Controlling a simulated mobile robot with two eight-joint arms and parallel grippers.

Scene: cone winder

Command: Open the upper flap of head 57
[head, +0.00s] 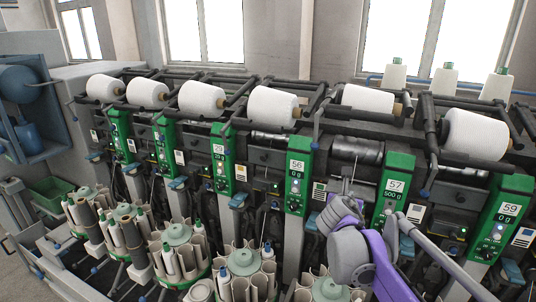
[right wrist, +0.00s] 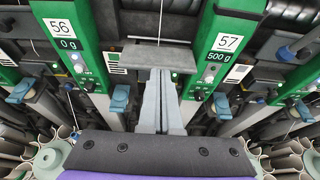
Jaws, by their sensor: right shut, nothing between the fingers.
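The panel of head 57 (head: 394,190) is green, with the labels "57" and "500 g". It also shows in the right wrist view (right wrist: 222,50). Left of it in that view is a plain grey plate (right wrist: 182,57), apparently the upper flap, with a thread rising above it. My right gripper (head: 346,190) is in front of this section, left of the panel. Its two grey fingers (right wrist: 160,76) are together and empty. Their tips overlap the plate's lower edge in the picture; I cannot tell whether they touch. My left gripper is not in view.
The panel of head 56 (head: 298,175) is to the left and the panel of head 59 (head: 501,220) to the right. White yarn packages (head: 272,107) line the top. Round bobbin magazines (head: 243,264) stand low in front. Blue levers (right wrist: 119,98) stick out beside the fingers.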

